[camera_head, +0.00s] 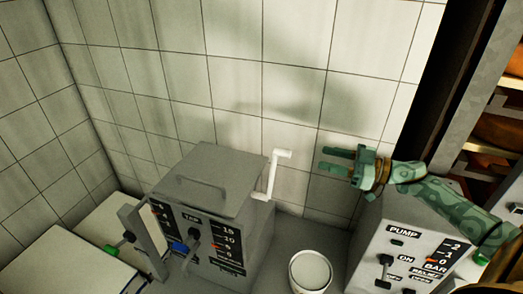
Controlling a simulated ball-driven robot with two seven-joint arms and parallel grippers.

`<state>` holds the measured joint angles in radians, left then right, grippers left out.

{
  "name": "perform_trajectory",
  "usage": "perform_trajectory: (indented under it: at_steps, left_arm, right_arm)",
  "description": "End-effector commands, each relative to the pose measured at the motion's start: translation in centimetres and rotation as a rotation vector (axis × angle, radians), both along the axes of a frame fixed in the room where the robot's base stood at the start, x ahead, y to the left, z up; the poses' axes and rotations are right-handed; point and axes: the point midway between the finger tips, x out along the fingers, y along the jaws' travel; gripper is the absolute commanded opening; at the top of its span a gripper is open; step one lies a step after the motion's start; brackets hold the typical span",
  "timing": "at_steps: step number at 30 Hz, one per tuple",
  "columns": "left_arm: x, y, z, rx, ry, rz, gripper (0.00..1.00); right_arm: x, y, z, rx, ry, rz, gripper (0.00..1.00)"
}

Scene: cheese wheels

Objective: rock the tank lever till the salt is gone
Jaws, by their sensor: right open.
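A grey tank-like box (205,170) with a lid handle and a numbered scale on its front stands against the tiled wall at lower centre. A white crank-shaped lever (271,175) rises from its right side, with its grip bent to the right at the top. My right gripper (330,160), green, comes in from the right. Its fingers are open and empty, pointing left toward the lever's grip, with a gap between in the picture. No salt can be made out. My left gripper is not in view.
A white bucket (311,271) stands on the floor between the box and a grey pump panel (402,245) with switches and a gauge. A pale unit (58,262) with a green knob stands at lower left. Shelves with brown cheese wheels (497,130) stand at right.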

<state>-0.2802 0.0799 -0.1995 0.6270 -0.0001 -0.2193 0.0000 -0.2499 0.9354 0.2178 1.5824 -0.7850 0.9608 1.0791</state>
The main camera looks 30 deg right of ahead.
Motion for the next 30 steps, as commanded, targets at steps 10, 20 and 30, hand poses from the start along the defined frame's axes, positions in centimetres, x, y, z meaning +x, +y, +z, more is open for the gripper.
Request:
perform_trajectory:
  at_steps: [10,20,30]
  left_arm:
    - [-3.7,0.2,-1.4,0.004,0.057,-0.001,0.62]
    - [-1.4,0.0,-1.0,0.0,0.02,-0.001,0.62]
    - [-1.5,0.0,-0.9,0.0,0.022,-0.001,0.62]
  right_arm:
    - [1.6,1.3,-1.3,0.006,0.004,0.008,0.41]
    - [7.9,6.6,-1.2,0.009,0.002,0.007,0.41]
    - [12.0,10.2,-1.4,0.006,0.005,0.006,0.41]
